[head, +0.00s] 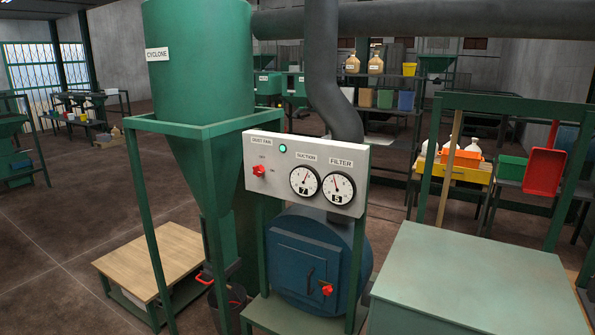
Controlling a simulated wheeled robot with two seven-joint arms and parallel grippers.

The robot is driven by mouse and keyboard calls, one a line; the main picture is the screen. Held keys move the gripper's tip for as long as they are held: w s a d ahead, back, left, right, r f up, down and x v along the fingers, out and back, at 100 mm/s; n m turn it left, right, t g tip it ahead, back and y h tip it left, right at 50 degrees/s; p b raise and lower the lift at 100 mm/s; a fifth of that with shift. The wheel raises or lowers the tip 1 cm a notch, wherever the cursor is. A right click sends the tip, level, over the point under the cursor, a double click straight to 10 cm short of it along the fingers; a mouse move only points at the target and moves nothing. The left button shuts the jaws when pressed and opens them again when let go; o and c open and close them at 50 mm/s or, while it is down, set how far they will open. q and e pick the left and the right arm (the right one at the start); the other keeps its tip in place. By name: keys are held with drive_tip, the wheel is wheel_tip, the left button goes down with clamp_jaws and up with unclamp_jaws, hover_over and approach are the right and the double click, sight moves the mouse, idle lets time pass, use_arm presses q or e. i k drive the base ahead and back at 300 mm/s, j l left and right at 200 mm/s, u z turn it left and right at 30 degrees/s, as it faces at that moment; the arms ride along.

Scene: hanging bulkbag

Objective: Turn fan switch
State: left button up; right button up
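The fan switch (259,171) is a small red knob on the left part of a light grey control panel (325,207). The label DUST FAN is above it, with small OFF and ON marks near the knob. I cannot tell for certain which mark the knob points to. A bright green lamp (282,148) is up and right of the knob. Two round dials, suction (305,181) and filter (338,188), are to its right. Neither of my grippers is in view, and nothing touches the switch.
The green cyclone (200,75) and its frame stand left of the panel. A blue round housing (310,262) with a red-handled door is below. A grey-green cabinet top (470,280) fills the lower right. A wooden-topped bench (150,258) is lower left. Open floor lies farther left.

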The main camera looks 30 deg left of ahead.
sight(258, 170)
drive_tip(key=u, duration=1.3)
drive_tip(key=z, duration=0.45)
drive_tip(key=i+j+z, duration=0.2)
drive_tip(key=j+z, duration=0.2)
drive_tip(key=j, duration=0.25)
drive_tip(key=i+j+z, duration=0.15)
drive_tip(key=j, duration=0.25)
drive_tip(key=i+j+z, duration=0.2)
drive_tip(key=j, duration=0.15)
drive_tip(key=k, duration=0.1)
